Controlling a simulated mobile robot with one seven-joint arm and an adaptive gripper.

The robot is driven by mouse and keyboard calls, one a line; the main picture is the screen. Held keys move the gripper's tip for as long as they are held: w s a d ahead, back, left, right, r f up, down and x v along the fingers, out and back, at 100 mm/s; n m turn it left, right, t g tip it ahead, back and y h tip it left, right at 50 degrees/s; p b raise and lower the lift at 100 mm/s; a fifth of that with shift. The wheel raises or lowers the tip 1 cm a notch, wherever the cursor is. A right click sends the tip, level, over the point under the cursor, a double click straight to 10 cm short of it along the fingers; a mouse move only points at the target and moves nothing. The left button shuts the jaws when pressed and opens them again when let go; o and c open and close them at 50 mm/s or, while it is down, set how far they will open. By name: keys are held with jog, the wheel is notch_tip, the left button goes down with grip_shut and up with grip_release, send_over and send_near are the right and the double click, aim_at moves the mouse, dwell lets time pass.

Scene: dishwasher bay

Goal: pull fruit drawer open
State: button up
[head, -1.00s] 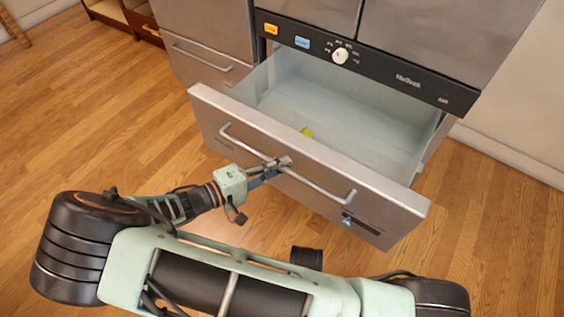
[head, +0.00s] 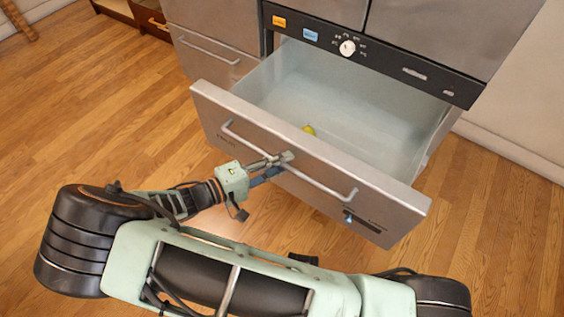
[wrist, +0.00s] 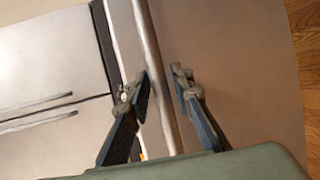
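The fruit drawer (head: 290,155) is a wide steel-fronted drawer low in the fridge in the head view. It stands well out from the fridge, with its pale inside showing. A long bar handle (head: 325,185) crosses its front and also runs between my fingers in the wrist view (wrist: 152,60). My gripper (head: 276,163) is at the middle of the bar, with one finger on each side, and appears shut on it. In the wrist view my gripper (wrist: 162,88) has its left finger against the bar; a small gap seems to show at the right finger.
A small yellow-green fruit (head: 309,130) lies inside the drawer near its front. A black control panel (head: 370,58) with a white knob runs above. Another closed drawer (head: 207,58) is at left. The wooden floor (head: 95,120) around is clear.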

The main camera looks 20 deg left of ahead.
jog(key=shift+o, duration=0.5)
jog(key=v, duration=1.2)
jog(key=shift+r, duration=0.15)
